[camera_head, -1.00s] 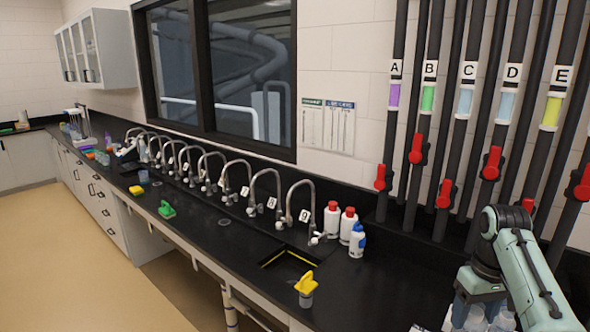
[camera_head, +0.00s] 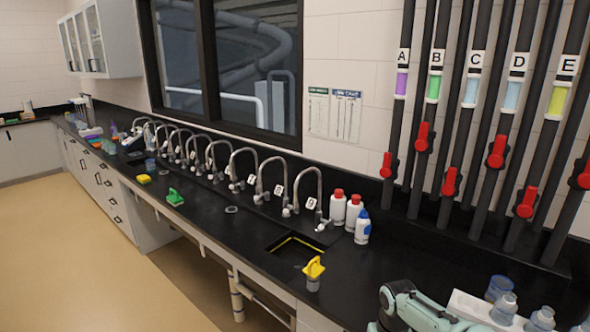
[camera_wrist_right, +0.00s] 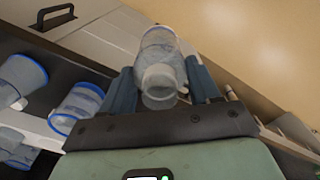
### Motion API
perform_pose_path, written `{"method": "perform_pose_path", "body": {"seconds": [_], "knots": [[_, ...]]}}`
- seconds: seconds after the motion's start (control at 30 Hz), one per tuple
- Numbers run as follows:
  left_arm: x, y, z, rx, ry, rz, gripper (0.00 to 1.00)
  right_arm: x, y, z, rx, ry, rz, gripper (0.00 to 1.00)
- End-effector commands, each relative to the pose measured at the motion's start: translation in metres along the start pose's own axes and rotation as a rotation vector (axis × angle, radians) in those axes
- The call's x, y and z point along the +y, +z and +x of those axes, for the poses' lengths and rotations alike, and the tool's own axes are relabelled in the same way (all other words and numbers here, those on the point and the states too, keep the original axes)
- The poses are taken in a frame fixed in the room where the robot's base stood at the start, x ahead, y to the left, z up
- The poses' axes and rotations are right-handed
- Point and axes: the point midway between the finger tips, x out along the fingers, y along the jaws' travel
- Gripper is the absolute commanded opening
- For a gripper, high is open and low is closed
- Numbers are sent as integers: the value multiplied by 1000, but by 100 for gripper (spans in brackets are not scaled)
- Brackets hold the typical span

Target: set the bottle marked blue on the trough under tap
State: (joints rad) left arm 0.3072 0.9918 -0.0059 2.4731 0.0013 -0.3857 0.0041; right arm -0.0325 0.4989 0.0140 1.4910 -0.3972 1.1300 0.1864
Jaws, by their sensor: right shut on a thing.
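In the right wrist view my right gripper (camera_wrist_right: 160,85) is shut on a clear, bluish bottle (camera_wrist_right: 158,48), held over the floor in front of the bench. I cannot make out a colour mark on it. In the head view only a pale green part of my right arm shows at the bottom edge; the gripper and held bottle are out of that view. The taps are black pipes with red handles and labels A to E; tap C's label (camera_head: 474,64) is near the middle. The dark trough (camera_head: 475,247) runs along their foot. My left gripper is not in view.
A white rack (camera_head: 470,305) with several clear bottles stands at the lower right. White bottles (camera_head: 338,208) and a blue-capped bottle (camera_head: 362,227) stand left of the pipes. A yellow-topped item (camera_head: 313,272) sits by the bench sink (camera_head: 296,247). Curved faucets line the back.

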Motion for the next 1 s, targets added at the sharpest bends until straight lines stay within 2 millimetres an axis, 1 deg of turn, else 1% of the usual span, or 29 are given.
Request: {"method": "perform_pose_path", "body": {"seconds": [0.03, 0.1, 0.2, 0.37, 0.5, 0.6, 0.7, 1.0], "knots": [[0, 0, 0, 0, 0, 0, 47, -12, 7, 14, -5, 1, -4, 17], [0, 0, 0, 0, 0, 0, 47, -24, 13, 29, -4, 1, 3, 17], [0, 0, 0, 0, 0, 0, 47, -36, 21, 43, -1, 2, 8, 17], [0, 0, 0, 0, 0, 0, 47, -43, 30, 58, -1, 3, 13, 17], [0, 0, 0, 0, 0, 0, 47, -43, 49, 82, -2, 5, 12, 17], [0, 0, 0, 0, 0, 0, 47, -43, 60, 94, -1, 3, 12, 17], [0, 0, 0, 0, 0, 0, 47, -43, 64, 99, 2, 2, 13, 17], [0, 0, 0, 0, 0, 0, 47, -43, 63, 99, 2, 1, 14, 17]]}}
